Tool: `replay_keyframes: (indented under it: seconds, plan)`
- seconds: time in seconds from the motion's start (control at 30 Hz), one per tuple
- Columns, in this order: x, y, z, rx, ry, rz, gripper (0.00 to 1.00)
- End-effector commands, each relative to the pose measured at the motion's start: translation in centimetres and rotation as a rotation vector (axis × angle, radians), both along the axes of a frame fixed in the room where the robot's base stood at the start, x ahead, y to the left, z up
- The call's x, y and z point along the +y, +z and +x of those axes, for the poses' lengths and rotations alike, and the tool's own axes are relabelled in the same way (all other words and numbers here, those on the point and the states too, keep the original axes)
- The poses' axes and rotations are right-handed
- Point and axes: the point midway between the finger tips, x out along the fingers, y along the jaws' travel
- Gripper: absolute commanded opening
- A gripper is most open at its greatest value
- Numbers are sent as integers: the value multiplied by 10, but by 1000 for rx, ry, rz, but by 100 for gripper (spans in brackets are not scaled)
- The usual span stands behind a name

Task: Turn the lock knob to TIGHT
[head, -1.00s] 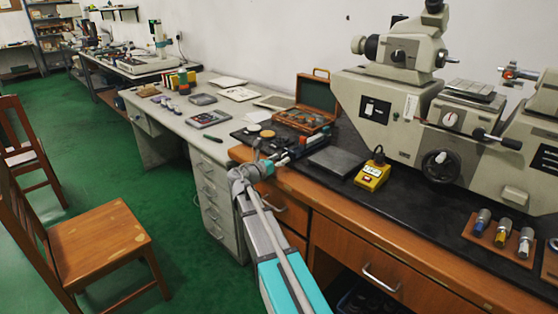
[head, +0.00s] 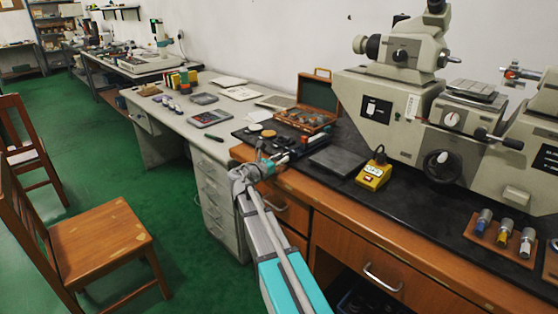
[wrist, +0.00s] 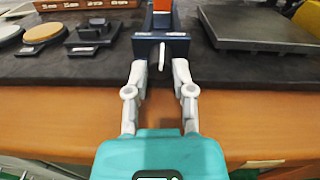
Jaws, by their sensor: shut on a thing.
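The lock knob (wrist: 161,57) shows in the wrist view as a pale, narrow, upright piece on the near face of a dark blue block (wrist: 142,43). An orange-red part (wrist: 162,6) shows behind the block. My gripper (wrist: 160,68) is shut on the knob, with one grey fingertip on each side of it at the block's near face. The contact itself is hard to see, and no TIGHT mark is readable. In the head view my gripper (head: 280,160) is at the bench's left front edge, and the knob is too small to make out.
A grey plate (wrist: 262,30) lies close on the right of the block, and round discs on dark stands (wrist: 95,30) are on the left. A wooden case (head: 308,120) stands open behind. A yellow box (head: 373,175) and a large machine (head: 400,110) are farther right.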

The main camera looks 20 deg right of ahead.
Motion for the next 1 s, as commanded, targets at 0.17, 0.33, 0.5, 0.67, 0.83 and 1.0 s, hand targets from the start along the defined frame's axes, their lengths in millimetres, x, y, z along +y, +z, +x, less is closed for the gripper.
replay_keyframes:
  seconds: [0.17,0.33,0.5,0.67,0.83,1.0]
  plan:
    - [-3,1,-1,-112,-6,37,0]
    - [-3,1,-1,-222,-7,76,0]
    - [-4,1,-1,-306,-7,107,0]
    - [-4,1,-1,-351,-7,122,0]
    - [-4,1,-1,-364,-8,127,0]
    - [-3,1,-2,-364,-8,127,0]
